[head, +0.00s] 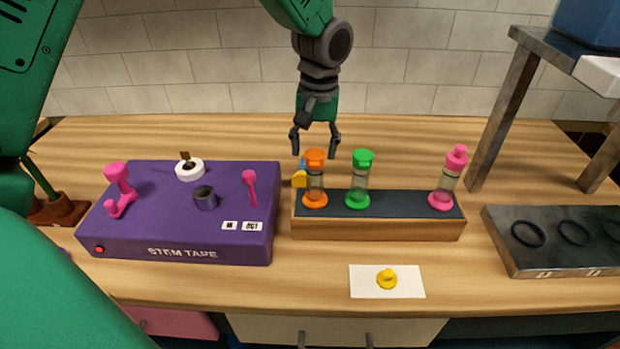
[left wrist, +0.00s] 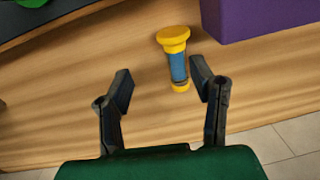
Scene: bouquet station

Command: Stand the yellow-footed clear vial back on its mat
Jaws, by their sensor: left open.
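The yellow-footed vial (head: 299,180) lies on the table between the purple box and the dark-topped rack, partly hidden by the rack and the orange vial in the head view. In the left wrist view the vial (left wrist: 178,66) shows a wide yellow end, a blue-looking body and a smaller yellow end. My left gripper (head: 315,146) is open and empty, behind the rack. In the left wrist view its fingers (left wrist: 160,82) are either side of the vial's near end, which is closer to the right finger. A white mat (head: 358,284) holds a small yellow piece (head: 387,279). My right gripper is out of view.
The rack (head: 400,230) carries an orange vial (head: 315,180), a green vial (head: 361,180) and a pink vial (head: 448,180), all upright. The purple box (head: 180,225) bears pink pieces and rings. A dark tray (head: 550,262) and metal stand (head: 500,120) are at right.

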